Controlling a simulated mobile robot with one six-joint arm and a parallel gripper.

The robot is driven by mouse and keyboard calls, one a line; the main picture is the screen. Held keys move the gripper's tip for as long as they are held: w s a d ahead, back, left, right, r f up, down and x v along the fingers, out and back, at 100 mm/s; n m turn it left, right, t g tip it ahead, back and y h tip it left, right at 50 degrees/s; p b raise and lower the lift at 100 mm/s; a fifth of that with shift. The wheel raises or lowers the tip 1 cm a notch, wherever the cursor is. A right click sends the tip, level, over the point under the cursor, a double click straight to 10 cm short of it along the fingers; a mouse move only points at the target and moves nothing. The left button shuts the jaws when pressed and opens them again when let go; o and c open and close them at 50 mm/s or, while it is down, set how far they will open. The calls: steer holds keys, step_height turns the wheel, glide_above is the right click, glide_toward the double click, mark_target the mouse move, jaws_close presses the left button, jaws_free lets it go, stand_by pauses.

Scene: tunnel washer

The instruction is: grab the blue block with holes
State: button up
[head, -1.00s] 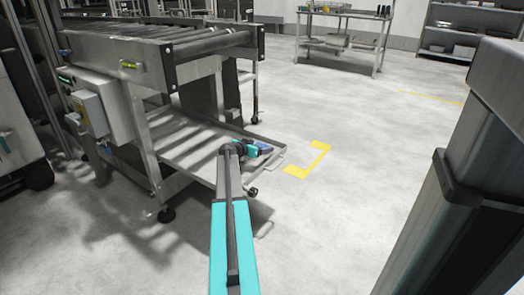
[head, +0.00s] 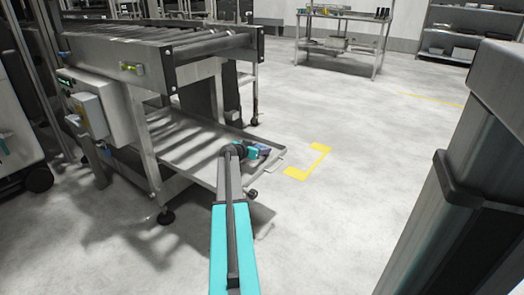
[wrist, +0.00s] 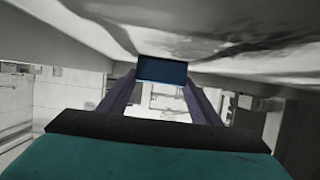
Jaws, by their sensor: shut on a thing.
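The blue block (wrist: 162,70) is between the tips of my gripper's two fingers in the wrist view, and its face looks plain dark blue; no holes can be made out. My gripper (wrist: 162,84) is shut on it. In the head view my gripper (head: 262,151) is at the far end of my arm, over the right end of the low shelf (head: 190,146) under the roller conveyor. The block is too small there to tell apart clearly from the fingers.
The roller conveyor (head: 165,45) stands above the low shelf, with a control box (head: 98,112) on its side. A yellow floor mark (head: 312,163) lies to the right on open floor. A metal table (head: 343,30) and a shelf rack (head: 462,30) stand at the back.

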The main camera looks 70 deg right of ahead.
steer(key=shift+r, duration=0.1)
steer(key=shift+r+p, duration=0.5)
steer(key=shift+r, duration=0.3)
steer(key=shift+r+p, duration=0.5)
steer(key=shift+r, duration=0.45)
steer(key=s+a+p, duration=0.1)
steer(key=a, duration=0.4)
steer(key=s+a+r+p, duration=0.1)
steer(key=a, duration=0.4)
steer(key=s+a+p, duration=0.1)
steer(key=s+a, duration=0.1)
steer(key=a, duration=0.3)
steer(key=shift+s+a+r, duration=0.1)
steer(key=shift+a+r, duration=0.05)
steer(key=shift+a, duration=0.05)
